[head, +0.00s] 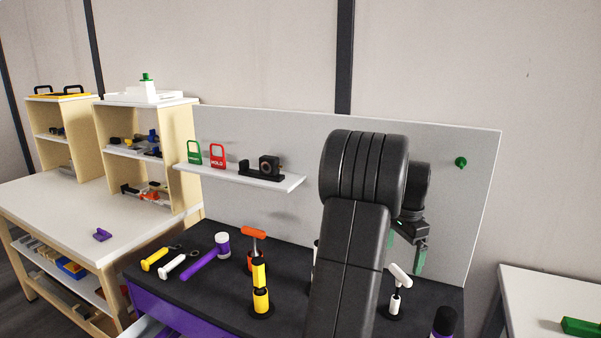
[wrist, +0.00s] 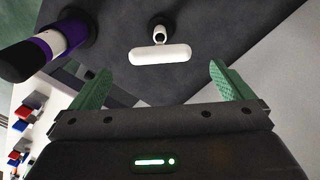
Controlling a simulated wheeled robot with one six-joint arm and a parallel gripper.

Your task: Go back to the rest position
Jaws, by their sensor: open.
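My gripper (wrist: 160,90) is open and empty, with its two green fingers spread apart in the wrist view. In the head view my gripper (head: 414,254) hangs above the right part of the black bench top, partly hidden behind my own arm. A white T-shaped handle tool (wrist: 160,54) shows beyond the fingers in the wrist view, apart from them. It also stands on the bench in the head view (head: 398,277), below my gripper. A purple, white and black tool (wrist: 48,46) is at the upper left of the wrist view.
A black bench top (head: 215,289) carries a yellow tool (head: 260,290), an orange-handled tool (head: 254,248) and a purple mallet (head: 206,262). A grey back panel (head: 450,200) with a shelf (head: 290,184) stands behind. A white table (head: 530,300) is at right.

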